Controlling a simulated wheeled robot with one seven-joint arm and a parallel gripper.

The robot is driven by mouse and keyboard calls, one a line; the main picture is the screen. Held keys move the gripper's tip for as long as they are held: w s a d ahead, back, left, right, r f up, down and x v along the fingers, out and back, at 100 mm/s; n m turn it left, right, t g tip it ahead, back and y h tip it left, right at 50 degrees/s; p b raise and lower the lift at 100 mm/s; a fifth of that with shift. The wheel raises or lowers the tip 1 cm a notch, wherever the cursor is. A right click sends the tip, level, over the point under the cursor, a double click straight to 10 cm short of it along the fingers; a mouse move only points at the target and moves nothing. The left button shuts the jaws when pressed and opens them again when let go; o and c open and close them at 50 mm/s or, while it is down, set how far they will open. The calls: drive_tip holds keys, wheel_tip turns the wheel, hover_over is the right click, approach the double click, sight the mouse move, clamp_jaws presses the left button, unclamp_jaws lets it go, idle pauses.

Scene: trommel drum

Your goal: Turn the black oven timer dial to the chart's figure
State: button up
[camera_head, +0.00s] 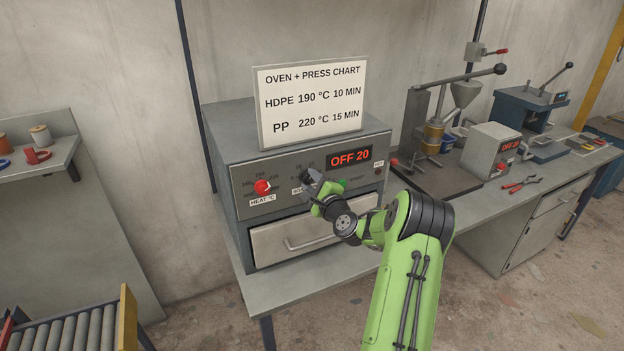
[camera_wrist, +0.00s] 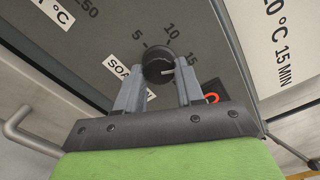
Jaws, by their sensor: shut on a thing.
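The black timer dial (camera_wrist: 158,60) sits on the oven's grey front panel, between the figures 5, 10 and 15. Its short pale pointer mark aims right, roughly toward 15. My gripper (camera_wrist: 159,76) has one finger on each side of the dial and is shut on it. In the head view my gripper (camera_head: 314,184) is at the oven front and hides most of the dial. The chart (camera_head: 311,101) stands on the oven and reads HDPE 190 °C 10 MIN and PP 220 °C 15 MIN.
A red heat knob (camera_head: 262,187) is left of my gripper, with a green button (camera_head: 341,184) close on its right. A drawer handle (camera_head: 309,243) juts out below. A press (camera_head: 438,130) and a control box (camera_head: 494,150) stand on the bench to the right.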

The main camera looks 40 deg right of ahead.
drive_tip(key=shift+f+m, duration=0.2)
drive_tip(key=shift+m, duration=0.2)
drive_tip(key=o, duration=1)
drive_tip(key=shift+r, duration=0.1)
drive_tip(key=shift+o, duration=0.2)
drive_tip(key=b+v, duration=0.4)
drive_tip(key=v, duration=1.1)
drive_tip(key=shift+s+b, duration=0.3)
drive_tip(key=shift+s, duration=0.1)
drive_tip(key=shift+a, duration=0.15)
